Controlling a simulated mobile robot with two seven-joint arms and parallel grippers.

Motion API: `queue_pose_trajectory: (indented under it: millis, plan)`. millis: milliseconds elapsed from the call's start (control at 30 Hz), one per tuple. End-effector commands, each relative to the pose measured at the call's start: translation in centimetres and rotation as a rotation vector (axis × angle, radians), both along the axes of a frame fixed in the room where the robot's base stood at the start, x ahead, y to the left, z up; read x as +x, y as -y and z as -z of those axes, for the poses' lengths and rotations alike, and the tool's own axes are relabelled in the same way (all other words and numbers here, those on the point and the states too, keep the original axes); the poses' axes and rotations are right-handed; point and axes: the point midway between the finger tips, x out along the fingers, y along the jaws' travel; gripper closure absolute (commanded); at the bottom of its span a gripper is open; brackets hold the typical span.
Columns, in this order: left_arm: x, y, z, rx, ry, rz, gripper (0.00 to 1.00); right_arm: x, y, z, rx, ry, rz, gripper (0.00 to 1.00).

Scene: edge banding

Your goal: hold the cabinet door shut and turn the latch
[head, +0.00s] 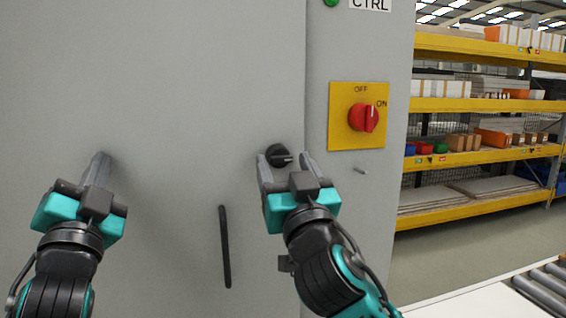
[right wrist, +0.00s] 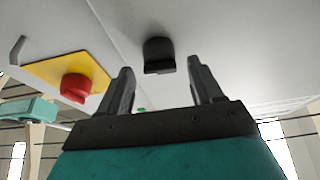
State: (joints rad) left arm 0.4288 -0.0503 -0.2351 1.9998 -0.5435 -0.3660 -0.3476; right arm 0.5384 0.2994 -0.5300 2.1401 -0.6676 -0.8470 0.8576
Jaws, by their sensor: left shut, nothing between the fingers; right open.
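The grey cabinet door (head: 180,60) fills the left of the head view and looks closed along its right edge. A black latch knob (head: 279,156) sits on the door near that edge. My right gripper (head: 285,158) is open in front of the knob. In the right wrist view, the latch knob (right wrist: 158,55) is beyond and between the two open fingers (right wrist: 160,75), with a visible gap. My left gripper (head: 102,158) is shut and empty, its fingertips at or very near the door's left part. I cannot tell if they touch.
A black vertical handle (head: 225,246) is on the door, between the grippers. A red rotary switch (head: 364,117) on a yellow plate is right of the latch, with a small pin (head: 360,170) below it. Yellow shelving (head: 480,104) and a roller conveyor (head: 545,288) stand at the right.

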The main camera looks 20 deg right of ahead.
Motion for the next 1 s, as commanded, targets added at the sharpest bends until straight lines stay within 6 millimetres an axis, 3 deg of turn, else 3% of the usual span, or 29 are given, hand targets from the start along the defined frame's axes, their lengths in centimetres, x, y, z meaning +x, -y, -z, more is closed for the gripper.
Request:
queue_pose_trajectory:
  millis: [200, 500, 1000]
  plan:
    - [0.3, -0.2, 0.2, 0.000, -0.008, -0.007, 1.00, 1.4, 0.0, -0.6, -0.001, 0.000, 0.000, 0.34]
    - [0.3, -0.2, 0.2, 0.000, -0.010, -0.007, 1.00, 1.5, 0.0, -0.6, -0.001, 0.000, -0.001, 0.35]
    - [0.3, -0.2, 0.3, 0.000, -0.012, -0.007, 1.00, 1.5, 0.0, -0.6, -0.001, 0.000, 0.000, 0.83]
